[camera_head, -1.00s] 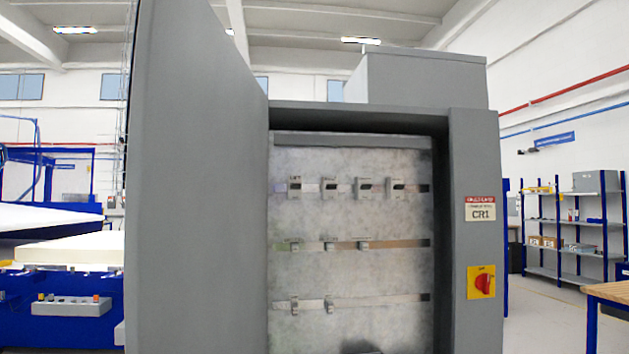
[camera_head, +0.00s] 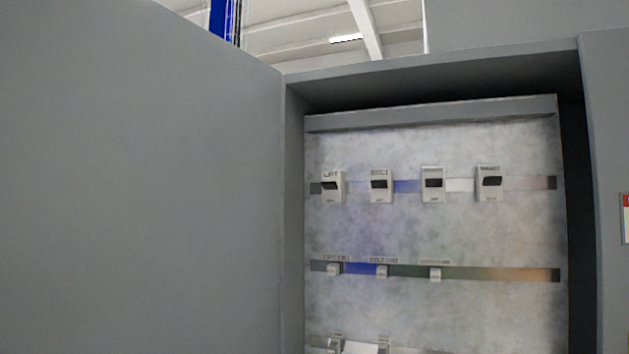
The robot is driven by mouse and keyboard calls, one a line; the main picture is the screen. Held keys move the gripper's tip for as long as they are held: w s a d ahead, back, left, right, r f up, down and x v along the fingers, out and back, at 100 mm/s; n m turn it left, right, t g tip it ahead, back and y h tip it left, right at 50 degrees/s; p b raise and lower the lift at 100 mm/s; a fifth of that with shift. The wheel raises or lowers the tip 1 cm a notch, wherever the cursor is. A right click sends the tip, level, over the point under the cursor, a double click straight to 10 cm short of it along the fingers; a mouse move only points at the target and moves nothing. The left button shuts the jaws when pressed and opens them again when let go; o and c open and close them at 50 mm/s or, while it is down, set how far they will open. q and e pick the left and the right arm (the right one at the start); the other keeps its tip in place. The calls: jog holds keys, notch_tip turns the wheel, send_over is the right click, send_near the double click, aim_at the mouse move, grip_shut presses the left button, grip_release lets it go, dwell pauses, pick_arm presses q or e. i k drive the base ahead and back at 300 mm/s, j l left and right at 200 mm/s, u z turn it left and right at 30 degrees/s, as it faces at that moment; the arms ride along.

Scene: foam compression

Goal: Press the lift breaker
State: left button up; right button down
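The lift breaker (camera_head: 332,187) is the leftmost of several white breakers in the top row inside the open grey cabinet. A label above its dark switch seems to read LIFT. The other top-row breakers are to its right: a second breaker (camera_head: 381,185), a third breaker (camera_head: 433,184) and a rightmost breaker (camera_head: 489,183). Nothing covers the lift breaker. Neither of my grippers shows in the head view.
The open cabinet door (camera_head: 140,190) fills the left side. The cabinet's right frame (camera_head: 608,150) bounds the opening. The back panel (camera_head: 430,225) also carries a middle row of small parts (camera_head: 382,271) and a lower row partly cut off.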

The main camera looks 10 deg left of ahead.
aim_at(329, 185)
jog(key=i+j+u, duration=0.15)
jog(key=i, duration=0.35)
jog(key=i+j+u, duration=0.15)
jog(key=i, duration=0.4)
